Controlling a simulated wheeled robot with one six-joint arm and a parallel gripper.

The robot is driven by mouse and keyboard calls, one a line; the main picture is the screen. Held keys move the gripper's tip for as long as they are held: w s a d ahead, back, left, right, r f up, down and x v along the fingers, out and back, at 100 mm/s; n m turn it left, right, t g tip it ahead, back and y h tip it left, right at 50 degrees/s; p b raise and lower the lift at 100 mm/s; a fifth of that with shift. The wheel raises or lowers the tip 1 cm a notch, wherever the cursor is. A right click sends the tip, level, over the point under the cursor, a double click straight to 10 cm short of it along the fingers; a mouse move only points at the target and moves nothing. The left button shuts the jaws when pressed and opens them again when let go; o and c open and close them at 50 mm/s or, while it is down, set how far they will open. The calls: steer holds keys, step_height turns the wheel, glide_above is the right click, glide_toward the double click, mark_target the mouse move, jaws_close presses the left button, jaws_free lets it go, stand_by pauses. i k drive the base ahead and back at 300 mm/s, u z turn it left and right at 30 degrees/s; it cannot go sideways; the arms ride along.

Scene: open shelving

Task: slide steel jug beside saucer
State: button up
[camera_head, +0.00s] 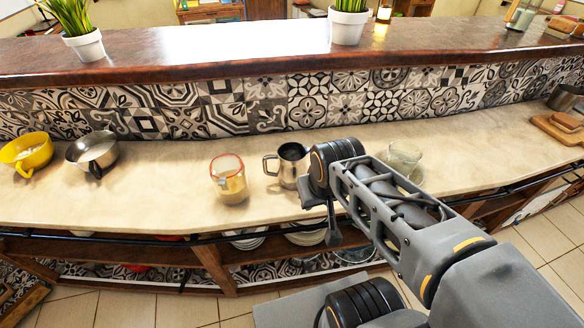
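The steel jug (292,166) stands upright on the pale counter, with its handle on the left. Its right side is partly hidden by my arm's wrist. A clear glass cup (404,157) stands to the right, beyond my arm. Something pale and round shows around its base, possibly the saucer, but I cannot tell for sure. My gripper (332,237) hangs below the wrist near the counter's front edge, in front and to the right of the jug. It looks apart from the jug. Its fingers are too small and covered to read.
A glass jar with an orange rim (229,180) stands left of the jug. A steel pan (93,152) and yellow cup (27,153) are farther left. Wooden boards (556,128) and a metal pot (566,97) lie far right. A tiled wall (265,105) and raised ledge (215,55) run behind.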

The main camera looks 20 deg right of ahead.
mark_target(291, 158)
steer(key=k, duration=1.15)
steer(key=u, duration=0.65)
steer(key=i, duration=0.4)
steer(key=u, duration=0.65)
steer(key=i, duration=1)
steer(key=z, duration=0.1)
